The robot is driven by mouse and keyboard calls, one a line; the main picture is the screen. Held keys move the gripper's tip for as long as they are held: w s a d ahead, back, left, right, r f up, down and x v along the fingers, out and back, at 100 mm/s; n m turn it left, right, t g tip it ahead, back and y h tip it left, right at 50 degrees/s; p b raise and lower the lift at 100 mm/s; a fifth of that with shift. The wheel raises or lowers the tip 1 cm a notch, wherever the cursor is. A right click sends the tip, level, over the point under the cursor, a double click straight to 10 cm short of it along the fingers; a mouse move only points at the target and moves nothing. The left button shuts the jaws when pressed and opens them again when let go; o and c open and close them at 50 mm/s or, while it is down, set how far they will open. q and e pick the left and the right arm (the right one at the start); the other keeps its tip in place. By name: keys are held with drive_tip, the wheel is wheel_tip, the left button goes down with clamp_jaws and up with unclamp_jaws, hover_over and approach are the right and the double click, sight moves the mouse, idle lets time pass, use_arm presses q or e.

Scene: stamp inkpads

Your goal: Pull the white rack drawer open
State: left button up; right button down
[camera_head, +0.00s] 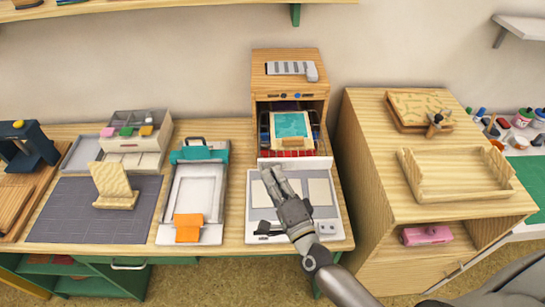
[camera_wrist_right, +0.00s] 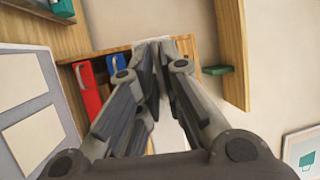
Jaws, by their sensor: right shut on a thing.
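A wooden cabinet (camera_head: 258,84) stands at the back centre, with a teal-and-wood frame (camera_head: 290,126) and red items in its opening. The white rack drawer (camera_head: 310,163) shows as an upright white front at the foot of this opening. My right gripper (camera_head: 270,176) reaches in from the lower right, its fingertips at the left part of that front. In the right wrist view, the fingers (camera_wrist_right: 160,58) are closed together, and a white surface (camera_wrist_right: 168,136) shows between and behind them. The exact grip is hidden by the fingers. My left gripper is not seen.
A pale board with cream panels (camera_head: 319,190) lies below my right gripper. A white tray with an orange clip (camera_head: 188,227) is to its left. A wooden cabinet (camera_head: 365,150) stands close on the right, with an open wooden tray on top.

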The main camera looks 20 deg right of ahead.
drive_tip(key=shift+s+a+r, duration=0.1)
drive_tip(key=shift+s+a, duration=0.1)
drive_tip(key=shift+s, duration=0.55)
drive_tip(key=shift+s+a, duration=0.2)
drive_tip(key=shift+s, duration=0.55)
drive_tip(key=c, duration=1.6)
unclamp_jaws()
drive_tip(key=s, duration=0.4)
drive_tip(key=s+d+f, duration=0.1)
drive_tip(key=s, duration=0.7)
drive_tip(key=shift+d+f, duration=0.2)
drive_tip(key=shift+f, duration=0.2)
drive_tip(key=shift+w, duration=0.1)
